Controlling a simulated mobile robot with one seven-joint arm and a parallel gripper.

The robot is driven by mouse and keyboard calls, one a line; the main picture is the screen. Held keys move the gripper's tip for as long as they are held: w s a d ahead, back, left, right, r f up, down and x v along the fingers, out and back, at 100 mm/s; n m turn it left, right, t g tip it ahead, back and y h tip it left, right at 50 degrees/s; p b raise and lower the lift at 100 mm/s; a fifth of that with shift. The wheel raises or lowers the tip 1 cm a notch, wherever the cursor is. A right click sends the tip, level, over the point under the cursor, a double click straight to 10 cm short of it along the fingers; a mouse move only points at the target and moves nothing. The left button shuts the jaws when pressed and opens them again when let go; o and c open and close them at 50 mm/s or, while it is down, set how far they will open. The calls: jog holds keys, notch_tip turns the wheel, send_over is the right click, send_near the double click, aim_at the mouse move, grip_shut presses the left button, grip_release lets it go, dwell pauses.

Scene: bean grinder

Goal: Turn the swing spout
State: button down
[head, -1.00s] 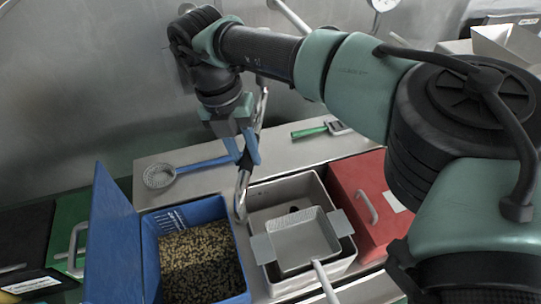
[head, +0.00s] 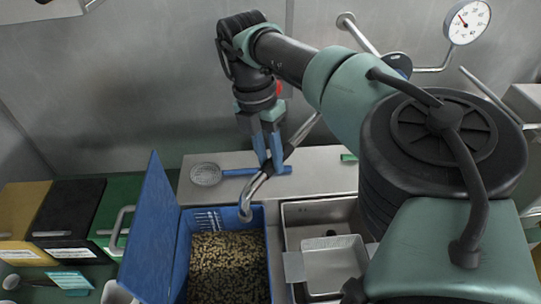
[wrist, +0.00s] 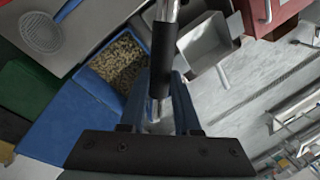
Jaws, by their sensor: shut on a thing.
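The swing spout (head: 263,182) is a bent chrome pipe with a black sleeve (wrist: 164,62). It slants down to the left in the head view, and its lower end is over the back right part of the open blue bin. My gripper (head: 268,162) is shut on the spout at its black sleeve. In the wrist view the pipe runs between the two fingers of my gripper (wrist: 160,108). The fingers and arm hide part of the pipe.
The blue bin (head: 268,250) holds tan beans, its lid (head: 150,235) raised at left. A grey basin with a metal tray (head: 333,262) is right of it. A strainer (head: 207,174) lies on the ledge behind. A gauge (head: 466,22) is on the wall.

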jog(key=c, duration=0.6)
grip_release()
jog(key=shift+c, duration=0.2)
jog(key=shift+r, duration=0.1)
notch_tip(320, 180, up, 13)
jog(key=w+a+b, duration=0.1)
jog(key=a+b, duration=0.1)
jog(key=shift+w, duration=0.3)
jog(key=shift+f, duration=0.2)
